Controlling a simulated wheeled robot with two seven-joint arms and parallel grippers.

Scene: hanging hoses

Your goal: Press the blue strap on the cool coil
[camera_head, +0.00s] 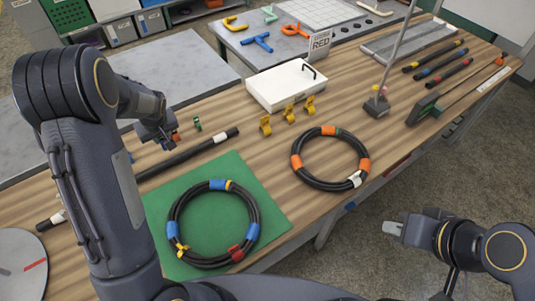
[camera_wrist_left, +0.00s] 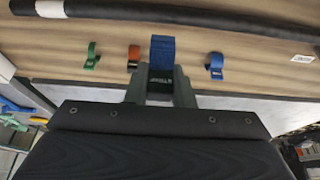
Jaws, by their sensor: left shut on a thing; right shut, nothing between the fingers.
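My left gripper (camera_head: 158,137) is above the table's far left edge, behind the black pipe. In the left wrist view its fingers (camera_wrist_left: 162,86) are shut on a blue strap (camera_wrist_left: 162,52); the head view hides this strap. A coil with blue bands (camera_head: 213,185), plus yellow and red pieces, lies on the green mat (camera_head: 272,214), well apart from the gripper. Another coil (camera_head: 314,185) with orange bands lies to its right on bare wood. My right gripper (camera_head: 393,229) is shut and empty, off the table's near edge.
Loose green (camera_wrist_left: 91,58), orange (camera_wrist_left: 133,57) and blue (camera_wrist_left: 215,65) straps stand beside the held one. A long black pipe (camera_head: 190,156) lies between them and the mat. Yellow clips (camera_head: 289,113) stand near a white box (camera_head: 286,84). A stand (camera_head: 377,106) is farther right.

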